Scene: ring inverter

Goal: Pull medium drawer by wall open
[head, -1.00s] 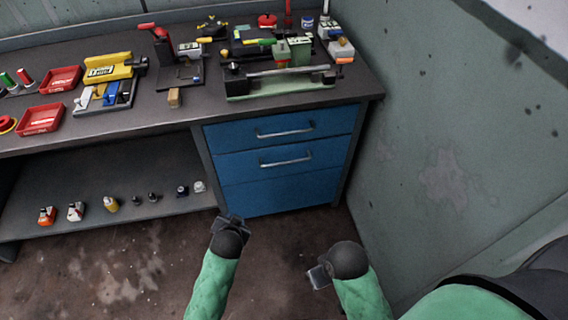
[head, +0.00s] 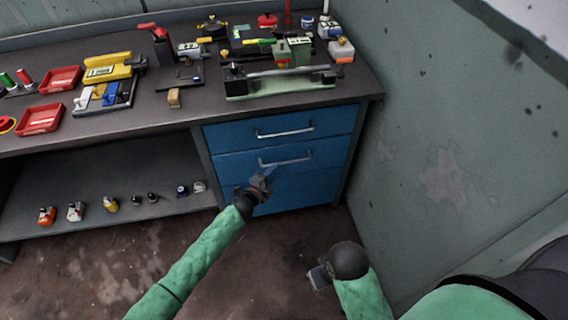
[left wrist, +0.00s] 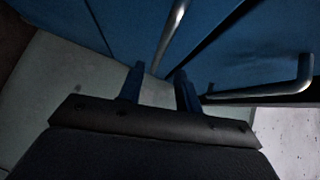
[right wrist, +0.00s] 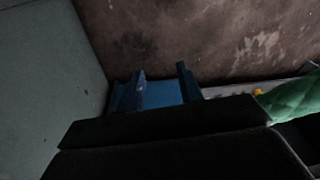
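The blue drawer unit under the bench, beside the wall, has a top drawer (head: 230,135), a middle drawer (head: 230,165) and a bottom drawer (head: 310,190). All look shut. The middle drawer's silver bar handle (head: 295,160) is partly behind my left gripper (head: 268,174), at its left end. In the left wrist view the left gripper (left wrist: 160,85) is open, with one bar handle (left wrist: 172,35) running toward the gap between its fingers; a second handle (left wrist: 260,93) is at right. I cannot tell about contact. My right gripper (head: 318,277) is low, open and empty in the right wrist view (right wrist: 162,85).
The grey wall (head: 440,140) stands close on the right of the drawers. The bench top (head: 150,120) above holds tools and red trays (head: 40,118). A lower shelf (head: 90,180) at left holds several small bottles. The floor (head: 90,260) in front is clear.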

